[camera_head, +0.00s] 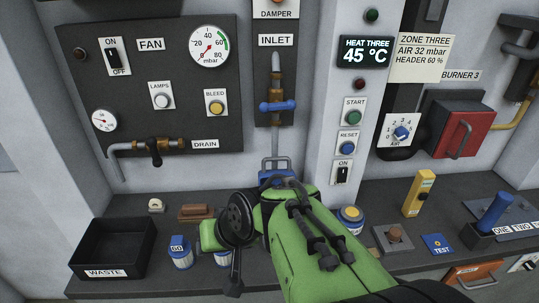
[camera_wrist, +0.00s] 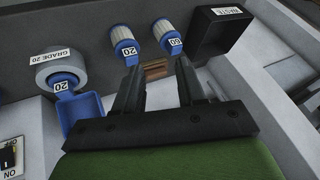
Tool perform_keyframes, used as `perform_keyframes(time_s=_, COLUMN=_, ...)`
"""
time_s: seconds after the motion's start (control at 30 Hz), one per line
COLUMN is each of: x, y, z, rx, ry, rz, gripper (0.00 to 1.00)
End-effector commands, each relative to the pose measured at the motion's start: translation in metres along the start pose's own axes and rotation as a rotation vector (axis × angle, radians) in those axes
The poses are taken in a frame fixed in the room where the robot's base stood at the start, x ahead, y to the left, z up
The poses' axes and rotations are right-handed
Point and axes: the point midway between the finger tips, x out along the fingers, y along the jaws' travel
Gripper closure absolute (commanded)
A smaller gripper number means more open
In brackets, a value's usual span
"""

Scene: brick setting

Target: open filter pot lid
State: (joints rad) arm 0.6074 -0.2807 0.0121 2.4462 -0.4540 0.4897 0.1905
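In the wrist view, my gripper (camera_wrist: 156,70) is open, with nothing between its two dark fingers up close. A round grey pot-like body (camera_wrist: 47,69) labelled GRADE 20 lies to the left of the fingers, apart from them. A blue part tagged 20 (camera_wrist: 62,82) sits at it, and a blue squarish, hollow part (camera_wrist: 84,112) is below that. I cannot tell surely which part is the lid. In the head view, a blue piece (camera_head: 277,178) with a metal loop shows under the inlet pipe. My green arm hides what is below it, and my fingertips cannot be made out there.
Two filter cartridges (camera_wrist: 124,46) (camera_wrist: 166,36) stand beyond the fingers, with a brown block (camera_wrist: 155,71) behind the finger gap. The black WASTE bin (camera_head: 113,249) is at the ledge's left. A blue inlet handle (camera_head: 277,106) and DRAIN valve (camera_head: 154,151) stick out from the wall.

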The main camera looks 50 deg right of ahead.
Motion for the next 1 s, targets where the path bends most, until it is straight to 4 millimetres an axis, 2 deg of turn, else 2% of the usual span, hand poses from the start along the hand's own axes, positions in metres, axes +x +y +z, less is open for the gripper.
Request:
perform_keyframes(time_s=0.03, x=0.007, y=0.017, z=-0.02, rx=0.133, ry=0.021, rz=-0.031, gripper=0.6)
perform_keyframes(time_s=0.17, x=0.016, y=0.067, z=-0.07, rx=0.488, ry=0.15, rz=-0.168, gripper=0.6)
perform_keyframes(time_s=0.27, x=0.006, y=0.124, z=-0.103, rx=0.781, ry=0.3, rz=-0.288, gripper=0.6)
perform_keyframes(time_s=0.3, x=-0.002, y=0.148, z=-0.113, rx=0.892, ry=0.368, rz=-0.335, gripper=0.6)
perform_keyframes(time_s=0.4, x=-0.024, y=0.204, z=-0.125, rx=1.117, ry=0.528, rz=-0.437, gripper=0.6)
perform_keyframes(time_s=0.5, x=-0.041, y=0.239, z=-0.127, rx=1.241, ry=0.632, rz=-0.5, gripper=0.6)
perform_keyframes(time_s=0.57, x=-0.045, y=0.247, z=-0.128, rx=1.272, ry=0.66, rz=-0.517, gripper=0.6)
perform_keyframes(time_s=0.67, x=-0.04, y=0.249, z=-0.133, rx=1.279, ry=0.666, rz=-0.524, gripper=0.6)
perform_keyframes(time_s=1.0, x=0.017, y=0.247, z=-0.19, rx=1.271, ry=0.66, rz=-0.523, gripper=0.6)
